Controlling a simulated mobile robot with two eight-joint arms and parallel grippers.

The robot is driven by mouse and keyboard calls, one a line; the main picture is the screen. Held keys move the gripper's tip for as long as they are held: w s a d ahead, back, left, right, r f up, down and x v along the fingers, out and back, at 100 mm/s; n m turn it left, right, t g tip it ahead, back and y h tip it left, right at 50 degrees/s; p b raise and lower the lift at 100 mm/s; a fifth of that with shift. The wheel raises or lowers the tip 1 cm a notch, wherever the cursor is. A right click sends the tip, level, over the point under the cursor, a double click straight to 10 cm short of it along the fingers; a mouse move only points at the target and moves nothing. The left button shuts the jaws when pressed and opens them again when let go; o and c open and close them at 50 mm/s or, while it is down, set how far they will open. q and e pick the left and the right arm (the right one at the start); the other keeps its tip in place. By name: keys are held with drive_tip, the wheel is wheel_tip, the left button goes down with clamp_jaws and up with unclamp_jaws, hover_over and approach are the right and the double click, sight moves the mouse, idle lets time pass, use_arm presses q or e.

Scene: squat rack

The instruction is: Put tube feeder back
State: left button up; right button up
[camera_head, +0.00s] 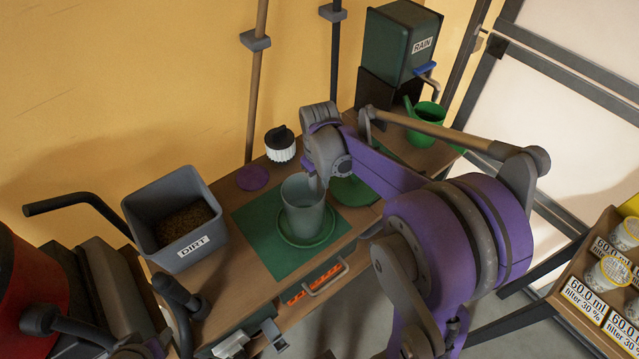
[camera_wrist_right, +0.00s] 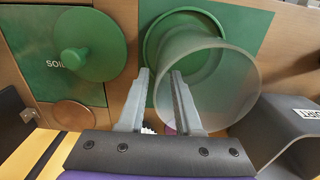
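The tube feeder, a translucent grey-green tube (camera_head: 303,192), stands upright in a green saucer (camera_head: 290,232) on the bench. In the right wrist view its open rim faces the camera and the tube (camera_wrist_right: 235,85) rises from the saucer (camera_wrist_right: 160,30). My right gripper (camera_head: 314,180) is at the tube's rim. In the wrist view, its fingers (camera_wrist_right: 160,78) are spread, one outside the wall and one over the opening. A gap shows between them, so it looks open. My left gripper (camera_head: 253,340) is low at the bench's front edge, partly cut off, its pale fingers apart.
A grey DIRT bin (camera_head: 175,222) stands left of the tube. A green knobbed lid (camera_wrist_right: 80,50) lies over a SOIL mat. A white ribbed jar (camera_head: 280,146) and purple disc (camera_head: 252,177) are behind. A RAIN tank (camera_head: 400,45) and green watering can (camera_head: 425,120) stand at the back right.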

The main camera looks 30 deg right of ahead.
wheel_tip(320, 180, up, 12)
drive_tip(key=shift+f+p, duration=0.1)
drive_tip(key=shift+p, duration=0.4)
drive_tip(key=s+a+f+t, duration=0.3)
drive_tip(key=s+a, duration=0.3)
drive_tip(key=s, duration=0.1)
drive_tip(key=s+a+f+t, duration=0.2)
drive_tip(key=s+a+f, duration=0.2)
drive_tip(key=s, duration=0.3)
drive_tip(key=shift+s+a+f+m+t, duration=0.2)
drive_tip(key=shift+a+f+m+t, duration=0.15)
drive_tip(key=shift+a, duration=0.5)
drive_tip(key=shift+d, duration=0.15)
